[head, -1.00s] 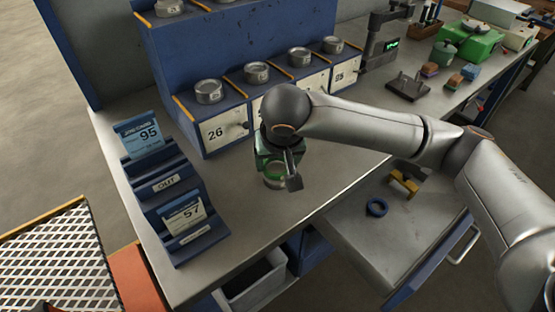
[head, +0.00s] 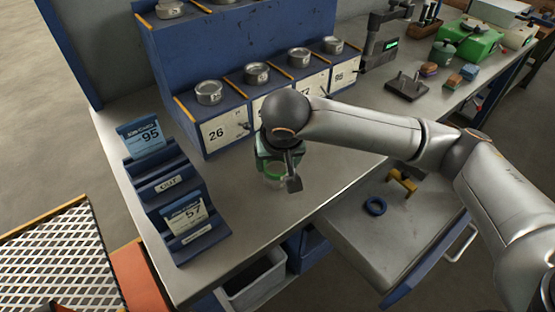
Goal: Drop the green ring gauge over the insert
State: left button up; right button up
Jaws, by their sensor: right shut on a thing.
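My right gripper (head: 279,178) points down over the bench top, left of the middle of the view. It is shut on the green ring gauge (head: 273,170), of which only a small green part shows between the fingers. A pale round piece, which may be the insert (head: 272,183), shows just below the ring at bench level. The fingers and wrist hide most of both, so I cannot tell whether the ring is around it or above it. My left gripper is not in view.
A blue rack with numbered bays and round tins (head: 209,93) stands behind the gripper. A blue card holder (head: 171,196) is at left. An open drawer (head: 395,232) at front right holds a blue ring (head: 376,206) and a yellow piece (head: 402,186). Bare bench lies around the gripper.

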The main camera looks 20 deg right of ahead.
jog(key=shift+f, duration=0.6)
jog(key=o, duration=1.2)
